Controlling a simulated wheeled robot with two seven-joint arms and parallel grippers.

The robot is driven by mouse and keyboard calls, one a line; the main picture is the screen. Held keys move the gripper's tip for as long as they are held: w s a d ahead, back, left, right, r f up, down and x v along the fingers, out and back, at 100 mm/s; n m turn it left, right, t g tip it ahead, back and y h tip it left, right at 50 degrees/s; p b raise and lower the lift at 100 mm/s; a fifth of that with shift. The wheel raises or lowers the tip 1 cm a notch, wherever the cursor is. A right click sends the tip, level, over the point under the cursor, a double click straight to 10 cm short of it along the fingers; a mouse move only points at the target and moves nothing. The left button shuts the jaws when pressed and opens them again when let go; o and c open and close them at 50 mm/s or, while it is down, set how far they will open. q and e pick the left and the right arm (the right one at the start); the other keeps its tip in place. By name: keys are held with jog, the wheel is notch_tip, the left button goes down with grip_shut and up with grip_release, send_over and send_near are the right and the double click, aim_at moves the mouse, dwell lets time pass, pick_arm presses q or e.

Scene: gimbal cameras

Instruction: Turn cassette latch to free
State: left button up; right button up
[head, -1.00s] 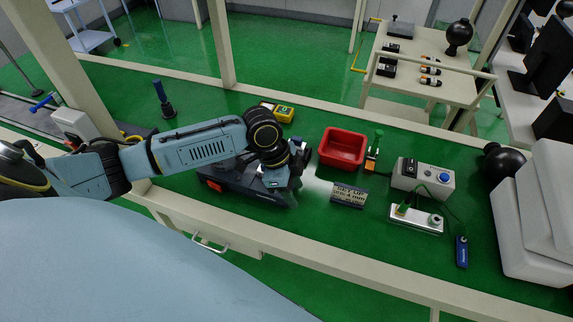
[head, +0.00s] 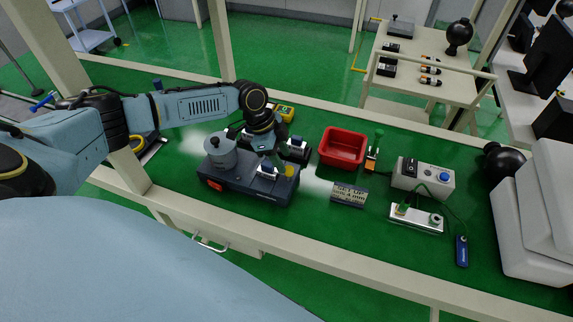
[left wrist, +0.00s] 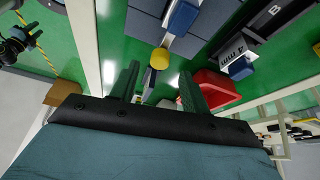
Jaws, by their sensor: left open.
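A dark blue-grey box (head: 235,184), which seems to be the cassette unit, stands on the green bench. It carries a grey round pot (head: 220,152) and a small blue block (head: 266,169). A yellow knob (head: 289,172), perhaps the latch end, shows at its right end. My left gripper (head: 281,162) is over that end and points down. In the left wrist view, the fingers of my left gripper (left wrist: 158,86) are apart, with the yellow knob (left wrist: 160,58) beyond the tips, in line with the gap. I cannot tell whether they touch it. My right gripper is not identifiable.
A red bin (head: 342,146) stands to the right, with a lettered block (head: 348,194) in front. Farther right are a switch box (head: 423,176), a white connector strip (head: 416,219) and a blue stick (head: 461,251). Bench frame rails border the area.

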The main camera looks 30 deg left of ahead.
aim_at(288, 169)
pick_arm(q)
jog(key=shift+x, duration=1.85)
jog(key=c, duration=1)
